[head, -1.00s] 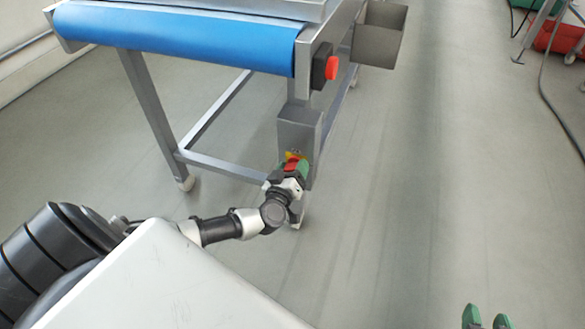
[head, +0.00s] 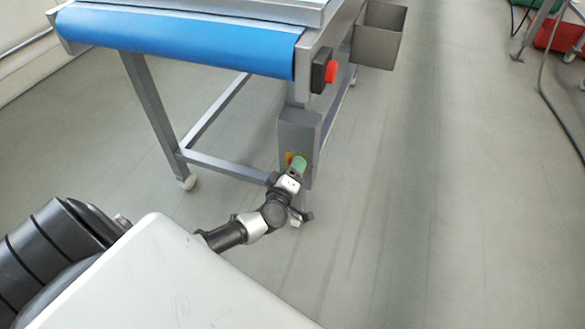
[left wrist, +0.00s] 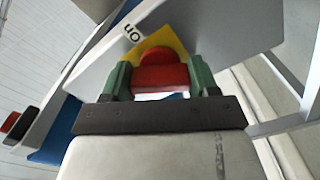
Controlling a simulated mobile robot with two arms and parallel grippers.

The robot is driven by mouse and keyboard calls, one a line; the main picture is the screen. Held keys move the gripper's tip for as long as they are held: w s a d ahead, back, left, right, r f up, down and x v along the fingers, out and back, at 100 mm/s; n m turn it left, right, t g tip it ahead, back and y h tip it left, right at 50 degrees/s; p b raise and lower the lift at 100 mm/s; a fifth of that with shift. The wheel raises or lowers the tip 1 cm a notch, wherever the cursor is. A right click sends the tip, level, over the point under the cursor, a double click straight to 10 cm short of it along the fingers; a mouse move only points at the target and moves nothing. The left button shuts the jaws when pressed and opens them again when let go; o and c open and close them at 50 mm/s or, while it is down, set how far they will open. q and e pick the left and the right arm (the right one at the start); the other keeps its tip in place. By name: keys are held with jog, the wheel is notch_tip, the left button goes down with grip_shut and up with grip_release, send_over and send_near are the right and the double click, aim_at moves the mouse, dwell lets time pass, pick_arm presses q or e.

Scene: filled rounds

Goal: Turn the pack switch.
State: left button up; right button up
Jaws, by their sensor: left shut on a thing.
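The pack switch has a red handle (left wrist: 160,74) on a yellow plate (left wrist: 168,40), with a small label reading ON beside it in the left wrist view. It is fixed to a grey metal box (head: 297,130) on the conveyor's leg in the head view. My left gripper (head: 299,165) is at the box's front face; its green fingers hide the red handle there. In the left wrist view my left gripper (left wrist: 160,80) is shut on the red handle, one green finger on each side. My right gripper is out of view.
The conveyor with a blue belt (head: 180,37) stands above the switch box. A red button (head: 331,72) on a black housing and a grey open bin (head: 378,37) are on its right side. The floor to the right is clear, with a cable (head: 552,110) at the far right.

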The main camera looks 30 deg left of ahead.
pick_arm(q)
jog(key=shift+f, duration=0.1)
dwell(0.3)
jog(key=o, duration=0.9)
jog(key=p+v, duration=0.2)
jog(key=v, duration=0.8)
jog(key=shift+s+d, duration=0.15)
jog(key=shift+s, duration=0.2)
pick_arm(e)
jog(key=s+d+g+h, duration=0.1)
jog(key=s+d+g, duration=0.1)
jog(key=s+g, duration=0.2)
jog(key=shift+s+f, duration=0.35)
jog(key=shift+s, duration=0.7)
